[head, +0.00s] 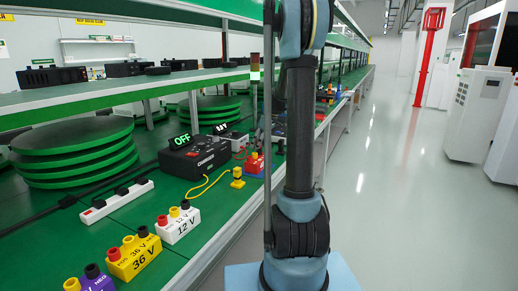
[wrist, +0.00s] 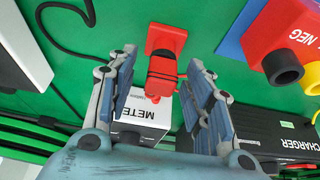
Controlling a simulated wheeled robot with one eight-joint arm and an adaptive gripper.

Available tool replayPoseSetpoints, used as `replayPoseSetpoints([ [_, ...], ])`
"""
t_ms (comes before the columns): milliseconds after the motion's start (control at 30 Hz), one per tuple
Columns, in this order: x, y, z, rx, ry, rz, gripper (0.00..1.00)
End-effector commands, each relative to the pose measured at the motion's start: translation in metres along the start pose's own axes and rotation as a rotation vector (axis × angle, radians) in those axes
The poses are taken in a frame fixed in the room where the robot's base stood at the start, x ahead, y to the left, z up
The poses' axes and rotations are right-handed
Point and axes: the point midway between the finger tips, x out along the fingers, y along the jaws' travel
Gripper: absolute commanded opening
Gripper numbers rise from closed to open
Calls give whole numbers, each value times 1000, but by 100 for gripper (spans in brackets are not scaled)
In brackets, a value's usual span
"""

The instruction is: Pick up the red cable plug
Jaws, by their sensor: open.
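The red cable plug (wrist: 166,38) is in the upper middle of the wrist view, above the green surface, with a darker band across its lower part. My gripper (wrist: 162,64) is open. Its two blue-grey fingers stand to the left and right of the plug's lower part, with visible gaps on both sides. I cannot tell how far the plug is below the fingertips. In the head view a small red piece (head: 240,154) near the meter may be the same plug. My gripper is not clearly visible there, where my arm fills the middle.
A white meter box (wrist: 143,113) is behind the fingers. A red NEG socket block (wrist: 287,42) on a blue base stands at right, near the black charger (wrist: 265,130). In the head view, a yellow plug (head: 238,178) and a yellow 36 V block (head: 134,257) stand on the bench.

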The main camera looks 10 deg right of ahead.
Motion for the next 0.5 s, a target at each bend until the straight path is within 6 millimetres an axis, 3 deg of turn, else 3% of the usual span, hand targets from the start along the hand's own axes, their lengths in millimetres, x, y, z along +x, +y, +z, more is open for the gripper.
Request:
replayPoseSetpoints([
  [200, 1, 0, 0, 0, 0, 0, 47],
  [400, 1, 0, 0, 0, 0, 0, 4],
  [500, 1, 0, 0, 0, 0, 0, 4],
])
